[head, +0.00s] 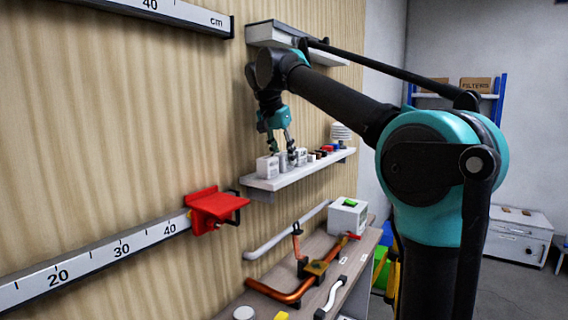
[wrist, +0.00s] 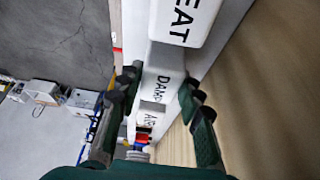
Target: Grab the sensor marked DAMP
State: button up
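The sensor marked DAMP (wrist: 163,84) is a white block, seen in the wrist view between the fingers of my gripper (wrist: 160,80). A larger white block whose label reads "EAT" (wrist: 185,22), partly cut off, stands beside it at the top. Another white block with a label like "AIR" (wrist: 152,110) is on its other side. My gripper is open, with one finger on each side of the DAMP sensor; contact cannot be made out. In the head view my gripper (head: 283,148) points down over the row of blocks on the white wall shelf (head: 300,172); labels there are too small to read.
More small items and a white ribbed shield (head: 341,132) stand farther along the shelf. A red bracket (head: 214,208) sits on the wall ruler to the left. Below is a bench (head: 350,262) with copper pipes (head: 280,292) and a white box (head: 347,216).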

jog(key=c, duration=0.6)
